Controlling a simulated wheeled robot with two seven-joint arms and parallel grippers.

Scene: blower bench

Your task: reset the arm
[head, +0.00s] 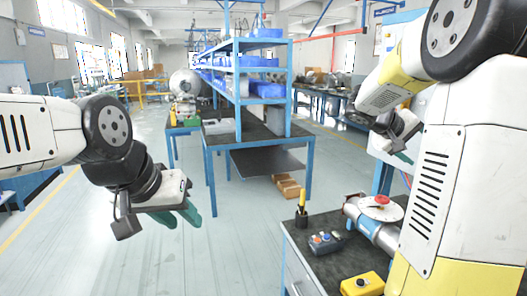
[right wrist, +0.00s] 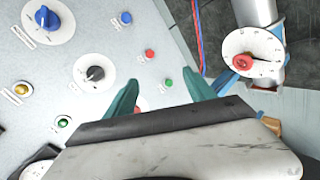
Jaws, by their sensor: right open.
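My left arm comes in from the left in the head view, with its gripper (head: 180,216) hanging over open floor. Its teal fingers overlap from this angle, so the gap between them cannot be judged. Nothing shows in them. My right arm is raised at the right of the head view, and its gripper (head: 404,157) is small and partly shown beside a pale panel. In the right wrist view this gripper (right wrist: 164,90) is open and empty, its teal fingers apart in front of a control panel (right wrist: 80,110). Contact with the panel cannot be told.
A dark-topped bench (head: 318,262) at lower right holds a metal pipe with a red-knobbed dial (head: 380,207), a grey control box (head: 325,242) and a yellow box (head: 362,285). A blue shelf bench (head: 210,140) stands mid-room.

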